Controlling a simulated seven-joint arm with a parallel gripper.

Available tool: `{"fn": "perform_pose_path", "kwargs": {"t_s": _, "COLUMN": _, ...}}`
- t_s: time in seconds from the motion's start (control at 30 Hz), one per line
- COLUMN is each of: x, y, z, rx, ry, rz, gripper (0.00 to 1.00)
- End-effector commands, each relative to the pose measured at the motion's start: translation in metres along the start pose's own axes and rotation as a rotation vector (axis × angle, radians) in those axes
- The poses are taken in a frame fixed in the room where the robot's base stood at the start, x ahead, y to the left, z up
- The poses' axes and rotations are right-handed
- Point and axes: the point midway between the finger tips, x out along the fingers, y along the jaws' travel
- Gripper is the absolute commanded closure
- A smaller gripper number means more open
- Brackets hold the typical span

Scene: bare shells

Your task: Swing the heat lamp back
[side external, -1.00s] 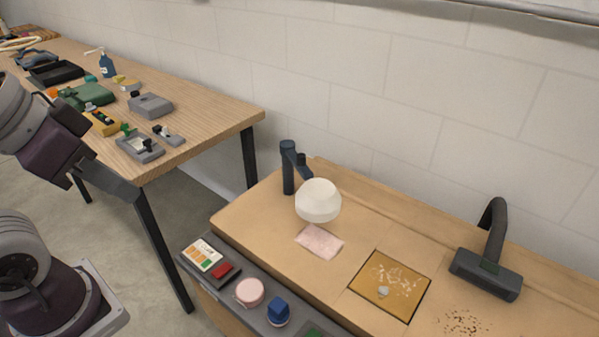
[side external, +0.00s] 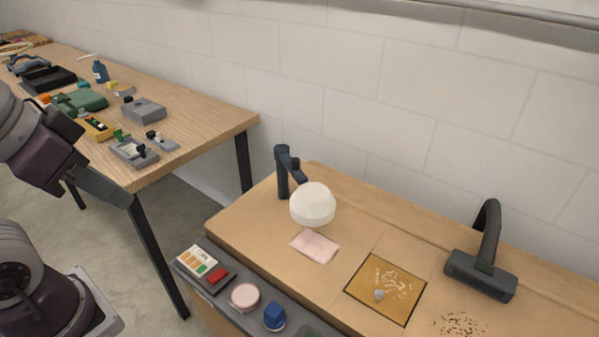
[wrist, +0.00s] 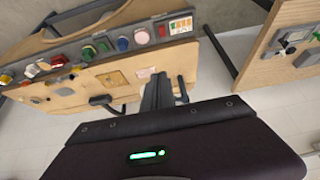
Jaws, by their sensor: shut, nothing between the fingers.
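The lamp that looks like the heat lamp has a rounded white shade (side external: 313,205) on a dark blue post with a short arm (side external: 283,172). In the side view it stands at the back left of the wooden bench (side external: 235,220), with the shade just behind a pink cloth (side external: 315,246). My gripper (side external: 128,200) is at the left, well apart from the lamp, near the corner of the other table. In the wrist view my gripper (wrist: 158,92) is shut and empty.
A dark hood on a curved neck (side external: 480,276) stands at the bench's right. A sunken tan panel (side external: 385,290) lies between. A grey control strip with buttons (side external: 245,297) runs along the front. A cluttered wooden table (side external: 200,115) is at left, with a gap before the bench.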

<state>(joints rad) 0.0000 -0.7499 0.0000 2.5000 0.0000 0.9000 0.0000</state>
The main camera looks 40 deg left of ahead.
Motion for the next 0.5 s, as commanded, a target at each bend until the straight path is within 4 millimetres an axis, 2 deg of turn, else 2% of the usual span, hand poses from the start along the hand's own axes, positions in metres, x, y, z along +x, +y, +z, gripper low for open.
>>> {"fn": "perform_pose_path", "kwargs": {"t_s": 0.03, "x": 0.0, "y": 0.0, "z": 0.0, "rx": 0.0, "ry": 0.0, "rz": 0.0, "gripper": 0.98}}
{"fn": "perform_pose_path", "kwargs": {"t_s": 0.1, "x": -0.001, "y": 0.0, "z": -0.004, "rx": -0.02, "ry": -0.005, "rz": 0.002, "gripper": 0.84}}
{"fn": "perform_pose_path", "kwargs": {"t_s": 0.17, "x": -0.002, "y": 0.002, "z": -0.019, "rx": -0.093, "ry": -0.027, "rz": 0.011, "gripper": 0.72}}
{"fn": "perform_pose_path", "kwargs": {"t_s": 0.23, "x": 0.0, "y": 0.005, "z": -0.053, "rx": -0.266, "ry": -0.077, "rz": 0.028, "gripper": 0.59}}
{"fn": "perform_pose_path", "kwargs": {"t_s": 0.33, "x": 0.019, "y": 0.007, "z": -0.121, "rx": -0.619, "ry": -0.181, "rz": 0.047, "gripper": 0.59}}
{"fn": "perform_pose_path", "kwargs": {"t_s": 0.4, "x": 0.044, "y": 0.006, "z": -0.166, "rx": -0.874, "ry": -0.258, "rz": 0.046, "gripper": 0.59}}
{"fn": "perform_pose_path", "kwargs": {"t_s": 0.47, "x": 0.074, "y": 0.002, "z": -0.2, "rx": -1.089, "ry": -0.326, "rz": 0.035, "gripper": 0.59}}
{"fn": "perform_pose_path", "kwargs": {"t_s": 0.5, "x": 0.096, "y": -0.001, "z": -0.221, "rx": -1.228, "ry": -0.371, "rz": 0.023, "gripper": 0.59}}
